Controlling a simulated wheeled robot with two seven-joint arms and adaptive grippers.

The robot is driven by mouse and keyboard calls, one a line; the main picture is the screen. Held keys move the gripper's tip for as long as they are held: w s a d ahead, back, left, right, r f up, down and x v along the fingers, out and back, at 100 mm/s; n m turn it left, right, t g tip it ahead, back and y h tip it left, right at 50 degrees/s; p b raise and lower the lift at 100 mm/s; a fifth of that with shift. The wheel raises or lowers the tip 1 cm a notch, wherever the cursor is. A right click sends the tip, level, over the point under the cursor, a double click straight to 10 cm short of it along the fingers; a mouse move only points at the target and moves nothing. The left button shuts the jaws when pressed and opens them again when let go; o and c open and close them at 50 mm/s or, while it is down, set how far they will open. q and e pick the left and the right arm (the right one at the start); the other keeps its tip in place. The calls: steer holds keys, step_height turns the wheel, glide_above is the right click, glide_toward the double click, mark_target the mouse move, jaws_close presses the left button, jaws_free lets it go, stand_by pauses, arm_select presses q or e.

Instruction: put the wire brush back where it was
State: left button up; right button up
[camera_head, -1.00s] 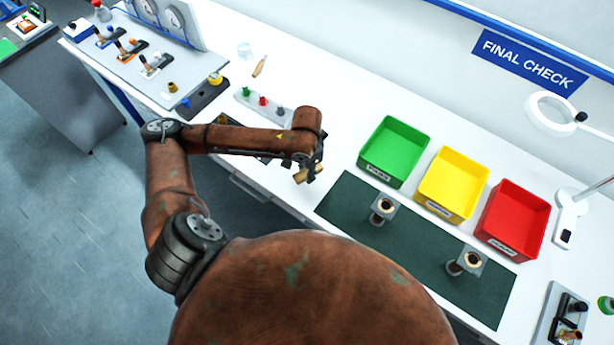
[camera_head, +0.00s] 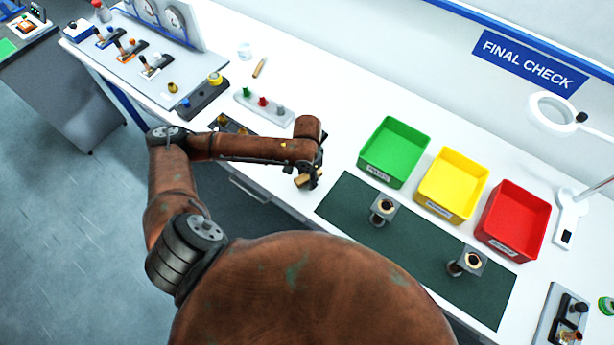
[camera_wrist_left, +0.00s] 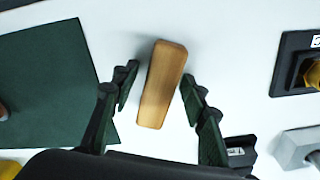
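The thing I take for the wire brush is a light wooden block with its bristles hidden. In the left wrist view the wire brush (camera_wrist_left: 161,85) lies between the fingers of my left gripper (camera_wrist_left: 162,82), with white table around it and a gap on the left finger's side. In the head view the wire brush (camera_head: 302,182) shows partly under my left gripper (camera_head: 309,174), near the table's front edge, left of the green mat. The left gripper is open and points down. My right gripper is in no view.
The dark green mat (camera_head: 347,205) holds two metal fixtures. Green (camera_head: 365,160), yellow (camera_head: 424,198) and red (camera_head: 487,232) bins stand behind it. A grey holder with coloured pegs (camera_head: 264,108) and a small wooden-handled item (camera_head: 259,67) lie farther left. White table is clear between them.

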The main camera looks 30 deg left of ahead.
arm_select(q)
steer(key=shift+r, duration=0.1)
step_height(320, 180, up, 12)
steer(key=shift+p, duration=0.4)
stand_by(1.7)
